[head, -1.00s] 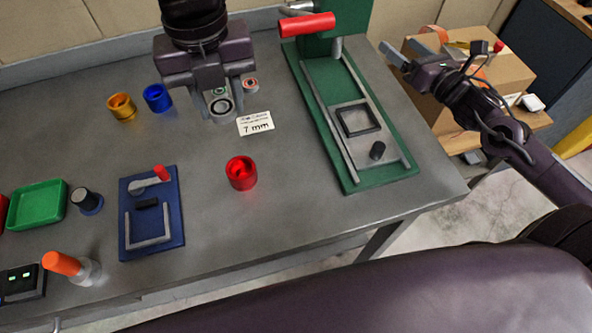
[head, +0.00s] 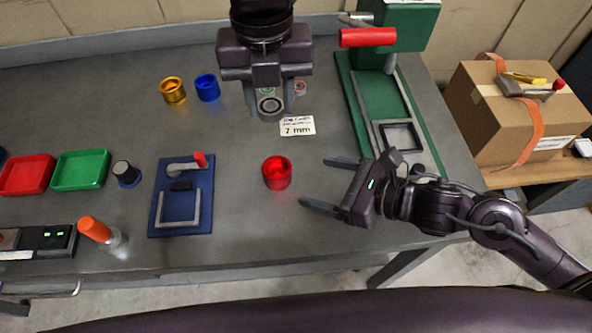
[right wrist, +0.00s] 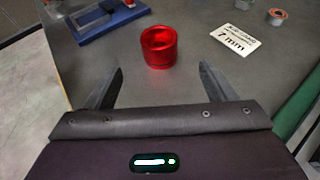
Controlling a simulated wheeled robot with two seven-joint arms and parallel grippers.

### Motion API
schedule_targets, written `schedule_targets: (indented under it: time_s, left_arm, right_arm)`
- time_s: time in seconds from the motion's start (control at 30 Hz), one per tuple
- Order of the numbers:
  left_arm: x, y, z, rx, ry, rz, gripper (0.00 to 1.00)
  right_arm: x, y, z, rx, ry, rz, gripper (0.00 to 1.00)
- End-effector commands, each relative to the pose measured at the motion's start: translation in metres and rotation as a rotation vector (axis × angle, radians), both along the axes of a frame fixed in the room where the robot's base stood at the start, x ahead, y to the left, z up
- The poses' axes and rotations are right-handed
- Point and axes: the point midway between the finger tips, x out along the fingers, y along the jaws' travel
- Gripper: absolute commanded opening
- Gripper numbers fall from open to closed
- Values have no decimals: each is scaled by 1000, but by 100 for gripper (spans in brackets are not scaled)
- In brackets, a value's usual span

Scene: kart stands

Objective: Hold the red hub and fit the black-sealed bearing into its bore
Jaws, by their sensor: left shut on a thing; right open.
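The red hub (head: 277,173) stands upright on the bench with its bore facing up; it also shows in the right wrist view (right wrist: 159,48). My left gripper (head: 270,107) points down behind the 7 mm card, shut on a silver bearing (head: 269,104) with a dark ring. Whether the bearing touches the bench is unclear. My right gripper (head: 330,182) is open and empty, just right of the hub, its fingers pointing at it. In the right wrist view, the hub lies ahead of the open fingertips (right wrist: 160,75).
Gold (head: 173,90) and blue (head: 207,87) hubs stand at the back left. An orange-ringed bearing (head: 300,87) lies by my left gripper. A green press (head: 360,110) stands right, a blue fixture (head: 182,196) left of the hub. The 7 mm card (head: 298,126) lies behind the hub.

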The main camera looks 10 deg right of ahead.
Motion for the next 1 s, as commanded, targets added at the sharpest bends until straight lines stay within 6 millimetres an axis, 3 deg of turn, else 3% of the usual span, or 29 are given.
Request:
schedule_targets:
  time_s: [0.6,1.0]
  left_arm:
    - [0,0,0,0,0,0,11]
    - [0,0,0,0,0,0,11]
  right_arm:
    - [50,73,-34,5,-1,0,78]
    - [57,84,-41,1,-1,2,78]
